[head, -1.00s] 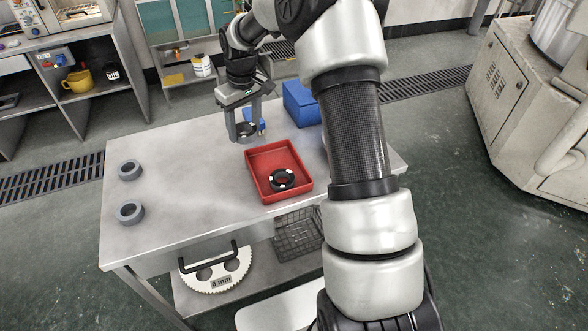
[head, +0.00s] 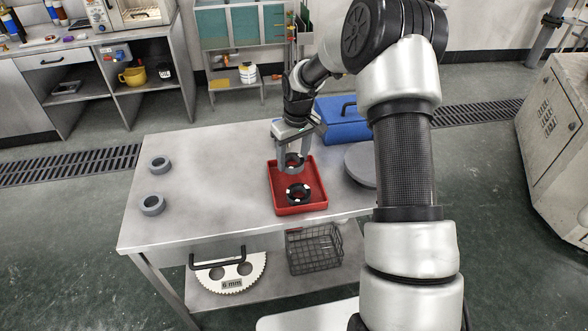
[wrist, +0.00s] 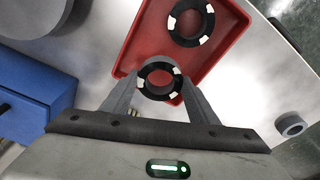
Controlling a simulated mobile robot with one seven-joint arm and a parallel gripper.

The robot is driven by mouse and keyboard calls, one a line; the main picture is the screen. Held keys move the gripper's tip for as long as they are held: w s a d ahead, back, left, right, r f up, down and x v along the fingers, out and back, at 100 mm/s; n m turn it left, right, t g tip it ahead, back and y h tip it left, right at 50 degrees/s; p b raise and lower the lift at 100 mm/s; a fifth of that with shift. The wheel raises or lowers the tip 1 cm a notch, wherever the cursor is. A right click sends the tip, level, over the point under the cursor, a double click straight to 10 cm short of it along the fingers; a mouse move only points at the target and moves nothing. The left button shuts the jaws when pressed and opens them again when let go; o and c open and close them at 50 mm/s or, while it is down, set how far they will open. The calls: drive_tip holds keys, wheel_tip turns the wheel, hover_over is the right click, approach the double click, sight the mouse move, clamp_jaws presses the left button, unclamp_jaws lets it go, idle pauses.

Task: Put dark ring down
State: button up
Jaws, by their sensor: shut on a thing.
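My gripper (head: 291,160) is shut on a dark ring with white marks, which shows between the fingertips in the wrist view (wrist: 144,84). The held ring is at the far part of the red tray (head: 273,197) in the head view. I cannot tell whether it touches the tray floor. A second dark ring (head: 298,194) with white marks lies flat in the nearer part of the tray; it also shows in the wrist view (wrist: 174,34). The two rings look close together but apart in the wrist view.
Two grey rings (head: 152,205) stand at the left of the metal table (head: 215,180). A blue box (head: 340,128) with a dark handle stands behind the tray, and a grey disc (head: 362,165) lies to its right. The table's middle left is clear.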

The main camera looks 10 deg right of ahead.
sight(293, 176)
drive_tip(key=shift+f, duration=1.85)
drive_tip(key=shift+f+b, duration=0.25)
drive_tip(key=shift+b, duration=0.05)
drive_tip(key=o, duration=1.2)
drive_tip(key=shift+c, duration=0.2)
drive_tip(key=shift+r, duration=0.1)
